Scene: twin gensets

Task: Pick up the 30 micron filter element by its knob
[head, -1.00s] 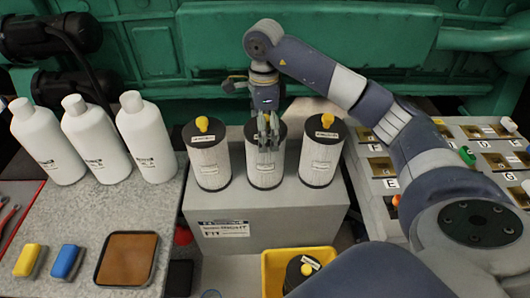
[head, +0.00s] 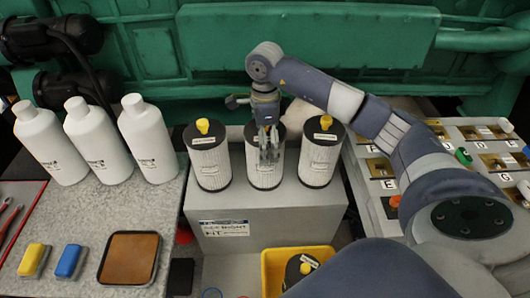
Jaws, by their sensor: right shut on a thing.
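Three white pleated filter elements with dark caps stand upright in a row on a grey box (head: 262,217). The left filter element (head: 211,168) and the right filter element (head: 318,165) each show a yellow knob on top. My right gripper (head: 268,150) is at the top of the middle filter element (head: 264,174), with its fingers shut on that element's knob, which the fingers hide. The cap labels are too small to read, so I cannot tell which element is 30 micron. My left gripper is out of view.
A yellow bin (head: 273,270) holding another dark-capped element stands in front of the box. White bottles (head: 96,142), a brown tray (head: 129,258) and blue (head: 69,261) and yellow (head: 33,259) blocks are at left. A labelled panel (head: 482,160) is at right.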

